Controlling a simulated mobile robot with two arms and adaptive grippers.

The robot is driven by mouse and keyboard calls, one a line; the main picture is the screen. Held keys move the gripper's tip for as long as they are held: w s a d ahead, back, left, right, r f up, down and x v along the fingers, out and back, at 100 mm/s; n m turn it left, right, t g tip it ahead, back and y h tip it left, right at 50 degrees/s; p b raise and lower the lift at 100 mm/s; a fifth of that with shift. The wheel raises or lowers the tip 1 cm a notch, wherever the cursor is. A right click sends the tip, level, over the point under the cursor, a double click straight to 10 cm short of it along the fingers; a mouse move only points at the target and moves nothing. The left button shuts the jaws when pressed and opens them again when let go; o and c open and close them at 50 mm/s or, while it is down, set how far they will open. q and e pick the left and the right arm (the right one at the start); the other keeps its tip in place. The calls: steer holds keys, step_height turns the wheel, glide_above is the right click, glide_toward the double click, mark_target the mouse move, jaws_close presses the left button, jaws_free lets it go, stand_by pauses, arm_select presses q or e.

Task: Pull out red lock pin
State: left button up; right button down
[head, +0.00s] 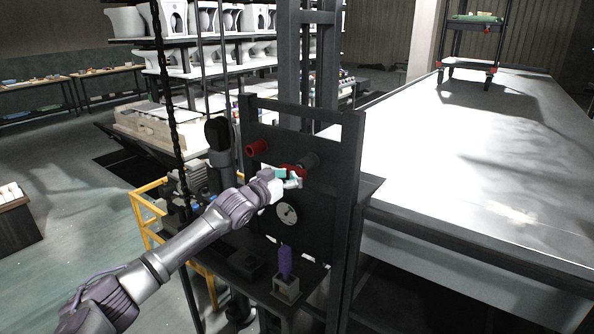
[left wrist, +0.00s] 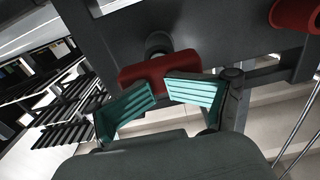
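The red lock pin (head: 292,168) shows as a short red bar at the front of a dark upright panel, just past the fingertips of my left gripper (head: 289,178). In the left wrist view its red bar handle (left wrist: 148,73) sits on a dark round stem. The two teal ribbed finger pads of my left gripper (left wrist: 160,89) slant inward in front of the bar, overlapping its lower part. Their tips are close together with a narrow gap. I cannot tell whether they press on the bar. My right gripper is in neither view.
A red cylindrical knob (head: 257,147) is on the panel (head: 262,190), left of the pin. A grey cylinder (head: 308,160) sticks out at right. A round gauge (head: 287,214) is below, and a purple object (head: 285,261) stands on the shelf. A yellow rail (head: 147,215) is at left.

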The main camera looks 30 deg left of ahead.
arm_select(q)
steer(key=shift+f+p, duration=0.15)
steer(key=shift+p, duration=0.2)
stand_by(0.3)
steer(key=shift+s+a, duration=0.1)
steer(key=shift+a, duration=0.05)
steer(key=c, duration=1)
steer(key=o, duration=0.7)
jaws_close()
steer(key=shift+r, duration=0.2)
steer(key=shift+s, duration=0.3)
